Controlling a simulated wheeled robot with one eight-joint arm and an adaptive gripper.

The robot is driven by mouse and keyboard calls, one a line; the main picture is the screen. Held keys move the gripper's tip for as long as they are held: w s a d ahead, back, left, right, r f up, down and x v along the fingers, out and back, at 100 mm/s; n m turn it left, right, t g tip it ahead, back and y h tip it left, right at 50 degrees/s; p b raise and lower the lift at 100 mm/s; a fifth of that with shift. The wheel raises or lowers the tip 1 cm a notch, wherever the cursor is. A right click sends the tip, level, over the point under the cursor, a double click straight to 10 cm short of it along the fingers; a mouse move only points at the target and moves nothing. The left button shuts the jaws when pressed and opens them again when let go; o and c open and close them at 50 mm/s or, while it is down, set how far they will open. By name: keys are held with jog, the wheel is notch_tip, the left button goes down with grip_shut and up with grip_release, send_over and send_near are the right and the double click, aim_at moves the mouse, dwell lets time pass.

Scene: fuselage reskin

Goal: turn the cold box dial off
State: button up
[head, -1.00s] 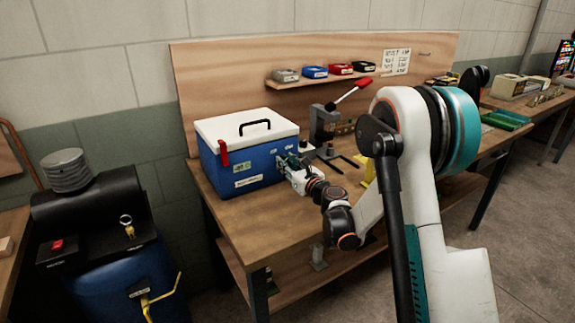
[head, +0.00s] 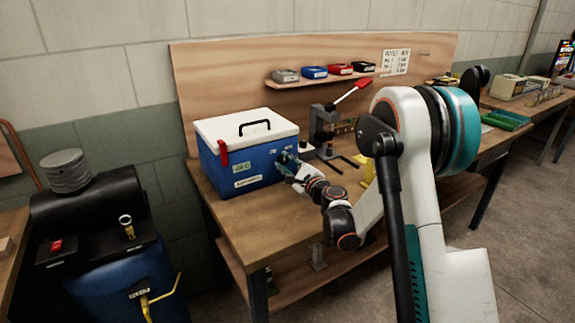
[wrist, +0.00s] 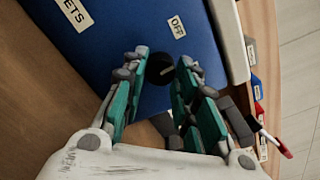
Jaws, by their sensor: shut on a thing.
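The cold box (head: 208,168) is a blue chest with a white lid and black handle, standing on the workbench. In the wrist view its blue side (wrist: 110,58) carries an OFF label (wrist: 177,27). The dark round dial (wrist: 160,72) sits on that side, close to the label, with a small light mark on its face. My gripper (wrist: 163,64) has its teal fingers on both sides of the dial and is shut on it. In the head view my gripper (head: 284,162) meets the box's right-hand side, and the dial is hidden there.
A press with a red-tipped lever (head: 325,122) stands just right of the box on the workbench (head: 262,222). A shelf (head: 320,80) with small bins is on the back panel. A blue drum (head: 120,290) with black equipment stands at left.

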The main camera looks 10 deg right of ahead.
jog(key=n, duration=0.4)
jog(key=shift+n, duration=2)
jog(key=o, duration=1.1)
jog(key=shift+s, duration=0.1)
jog(key=v, duration=1.2)
jog(key=shift+r, duration=0.1)
